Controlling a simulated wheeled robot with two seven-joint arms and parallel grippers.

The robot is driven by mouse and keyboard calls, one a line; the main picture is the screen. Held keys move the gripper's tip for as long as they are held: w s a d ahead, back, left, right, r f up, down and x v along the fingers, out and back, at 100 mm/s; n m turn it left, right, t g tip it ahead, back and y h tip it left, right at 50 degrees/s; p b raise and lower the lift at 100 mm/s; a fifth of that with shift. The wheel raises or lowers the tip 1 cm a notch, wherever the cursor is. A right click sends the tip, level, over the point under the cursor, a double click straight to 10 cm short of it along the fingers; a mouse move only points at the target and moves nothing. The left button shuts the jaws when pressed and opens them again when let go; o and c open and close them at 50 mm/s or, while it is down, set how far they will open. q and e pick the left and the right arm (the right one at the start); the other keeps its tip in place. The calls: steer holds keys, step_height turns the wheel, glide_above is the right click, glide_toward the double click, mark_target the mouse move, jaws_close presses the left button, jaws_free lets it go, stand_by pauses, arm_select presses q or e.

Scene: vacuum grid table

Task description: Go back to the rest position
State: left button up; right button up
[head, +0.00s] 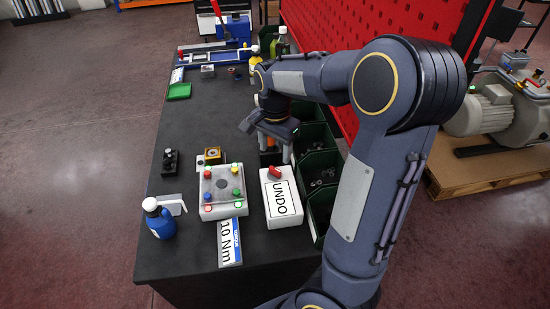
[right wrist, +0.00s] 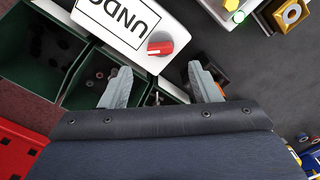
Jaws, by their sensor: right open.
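My right gripper (head: 274,148) is above the dark table (head: 205,130), towards its right side, behind the white UNDO box (head: 282,203). In the right wrist view its two fingers (right wrist: 157,76) are spread apart with nothing held between them. The UNDO box (right wrist: 120,22) with its red knob (right wrist: 160,48) lies just beyond the fingertips there, apart from them as far as I can tell. The arm hides part of the table's right side. My left gripper is in neither view.
Green bins (head: 318,170) line the table's right edge, beside a red perforated panel (head: 325,50). A fixture with coloured knobs (head: 222,184), a blue bottle (head: 159,220) and a 10 Nm label (head: 229,243) occupy the front. The table's left middle is clear.

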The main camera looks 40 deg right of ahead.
steer(key=shift+r, duration=0.55)
